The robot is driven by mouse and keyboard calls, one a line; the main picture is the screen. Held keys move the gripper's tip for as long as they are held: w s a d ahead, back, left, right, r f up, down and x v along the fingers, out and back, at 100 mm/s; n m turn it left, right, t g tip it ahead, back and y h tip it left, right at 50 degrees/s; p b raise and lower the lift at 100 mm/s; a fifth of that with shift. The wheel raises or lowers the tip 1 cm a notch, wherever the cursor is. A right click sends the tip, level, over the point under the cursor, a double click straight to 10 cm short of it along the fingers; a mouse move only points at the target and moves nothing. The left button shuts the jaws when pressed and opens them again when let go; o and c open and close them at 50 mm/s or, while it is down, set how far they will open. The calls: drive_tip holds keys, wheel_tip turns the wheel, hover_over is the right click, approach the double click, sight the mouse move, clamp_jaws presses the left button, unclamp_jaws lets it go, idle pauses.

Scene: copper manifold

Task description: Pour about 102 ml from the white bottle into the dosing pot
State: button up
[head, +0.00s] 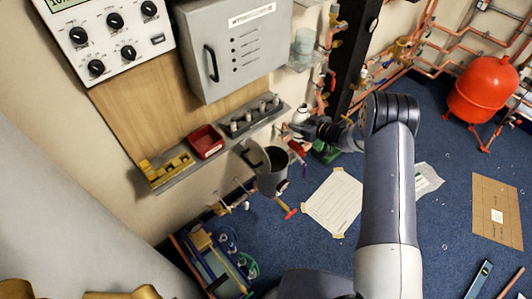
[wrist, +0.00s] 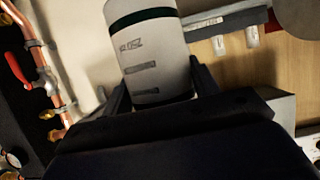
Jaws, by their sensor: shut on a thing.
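The white bottle (head: 300,115) is in my gripper (head: 305,127), beside the wall near the right end of the shelf. In the wrist view the white bottle (wrist: 157,55) has a dark band and small printed marks. The gripper fingers (wrist: 158,88) are closed on its two sides. Its mouth is out of the wrist view, and its exact tilt is hard to tell. A grey open pot with a dark inside, which looks like the dosing pot (head: 272,184), stands below and left of the bottle, apart from it. Its contents cannot be seen.
A grey shelf (head: 222,143) with a red bin (head: 206,141) and yellow parts runs along the wall above the pot. A grey cabinet (head: 236,48) hangs above it. Copper pipes (head: 415,62) and a red tank (head: 482,88) are to the right. A white sheet (head: 334,203) lies on the blue floor.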

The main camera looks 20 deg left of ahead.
drive_tip(key=shift+a+r+n, duration=0.1)
drive_tip(key=shift+r+n, duration=0.1)
drive_tip(key=shift+n, duration=0.1)
